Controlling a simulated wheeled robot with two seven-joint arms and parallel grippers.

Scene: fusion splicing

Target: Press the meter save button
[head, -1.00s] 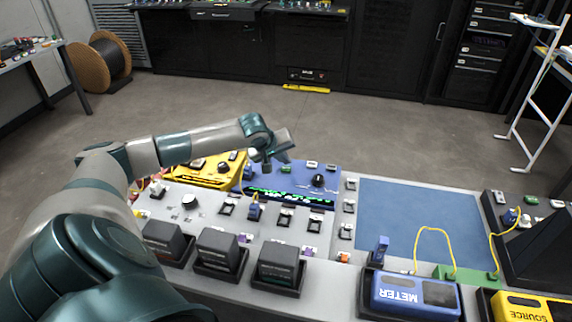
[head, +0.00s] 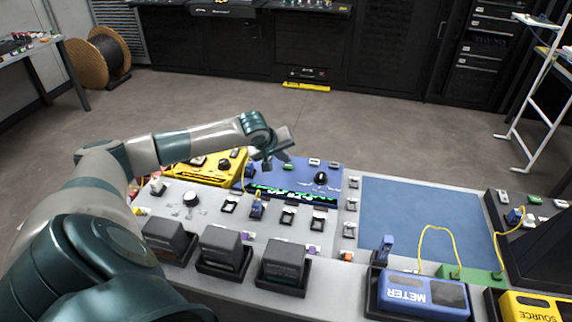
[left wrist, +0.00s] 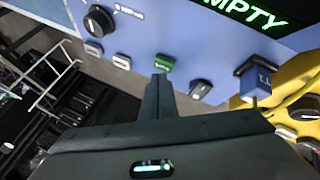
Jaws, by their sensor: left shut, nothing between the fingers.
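A blue meter panel (head: 327,192) with a black knob and a lit green display stands at the back of the grey console. In the left wrist view the panel (left wrist: 190,30) shows a display (left wrist: 240,14) reading "EMPTY", a knob (left wrist: 99,21), two pale buttons (left wrist: 121,61) and a green button (left wrist: 164,62). My left gripper (head: 284,157) is shut and empty above the panel. In the left wrist view its tips (left wrist: 160,80) point at the green button, overlapping its lower edge; I cannot tell whether they touch it. Any label on the button is unreadable. My right gripper is out of view.
A yellow unit (head: 207,170) adjoins the blue panel on the left. A blue plug (left wrist: 256,80) with a yellow cable is close by. A blue METER box (head: 420,292) and a yellow SOURCE box (head: 535,306) stand in front.

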